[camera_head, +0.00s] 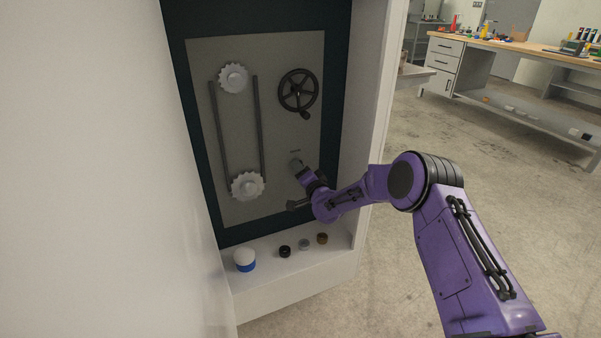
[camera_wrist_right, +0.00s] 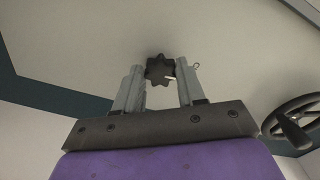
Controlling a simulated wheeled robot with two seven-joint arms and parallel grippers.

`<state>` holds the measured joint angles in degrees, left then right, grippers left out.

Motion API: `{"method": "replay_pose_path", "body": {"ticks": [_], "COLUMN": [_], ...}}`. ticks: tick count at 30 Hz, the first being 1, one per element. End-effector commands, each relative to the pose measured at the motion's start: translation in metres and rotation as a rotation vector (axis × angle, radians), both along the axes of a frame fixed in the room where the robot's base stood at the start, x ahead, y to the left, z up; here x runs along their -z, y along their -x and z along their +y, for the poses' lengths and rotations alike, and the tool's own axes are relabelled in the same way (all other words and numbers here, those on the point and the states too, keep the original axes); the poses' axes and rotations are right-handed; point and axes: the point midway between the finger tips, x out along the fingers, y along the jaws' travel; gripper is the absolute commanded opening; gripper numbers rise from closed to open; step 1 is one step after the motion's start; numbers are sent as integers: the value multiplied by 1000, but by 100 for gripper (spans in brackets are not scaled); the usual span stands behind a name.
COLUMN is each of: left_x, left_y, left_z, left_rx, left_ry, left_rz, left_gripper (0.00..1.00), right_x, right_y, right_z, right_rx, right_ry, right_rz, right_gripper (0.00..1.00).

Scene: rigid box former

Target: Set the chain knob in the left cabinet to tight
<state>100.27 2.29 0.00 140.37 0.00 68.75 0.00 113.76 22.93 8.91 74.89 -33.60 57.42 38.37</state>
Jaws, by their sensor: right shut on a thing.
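The chain knob (camera_wrist_right: 159,70) is a dark lobed knob with a pale pointer mark, on the grey panel (camera_head: 285,60) inside the left cabinet. In the right wrist view my right gripper (camera_wrist_right: 160,74) has its two fingers closed on the knob, one on each side. In the head view my right gripper (camera_head: 299,166) reaches the lower right of the panel and hides most of the knob. The pale mark points to the right in the wrist view. The label by the knob is too small to read. My left gripper is not in view.
A black handwheel (camera_head: 298,91) sits above the knob. Two white sprockets (camera_head: 233,78) with a chain (camera_head: 220,130) are on the panel's left. The cabinet's bottom ledge (camera_head: 290,270) holds a white-and-blue jar (camera_head: 244,259) and several small round pieces. The cabinet's right wall (camera_head: 372,80) stands close to my arm.

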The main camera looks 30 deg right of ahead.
Motion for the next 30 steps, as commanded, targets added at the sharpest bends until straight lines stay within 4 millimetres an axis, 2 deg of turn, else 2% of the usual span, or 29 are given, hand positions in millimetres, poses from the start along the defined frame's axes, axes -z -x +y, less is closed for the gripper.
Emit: {"method": "replay_pose_path", "body": {"ticks": [9,23,24,26,27,30], "left_x": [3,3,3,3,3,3], "left_y": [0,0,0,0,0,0], "left_z": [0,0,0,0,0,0], "left_rx": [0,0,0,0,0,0], "left_ry": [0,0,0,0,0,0], "left_rz": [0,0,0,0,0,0], "left_gripper": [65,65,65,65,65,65], "right_x": [1,1,1,1,1,1], "right_y": [0,0,0,0,0,0], "right_z": [0,0,0,0,0,0], "right_rx": [-1,-1,-1,0,0,0], "right_ry": [-93,-107,-107,-107,-106,-106], "right_rz": [-3,-3,-3,-4,-4,-5], "right_gripper": [9,9,43,62,65,65]}}
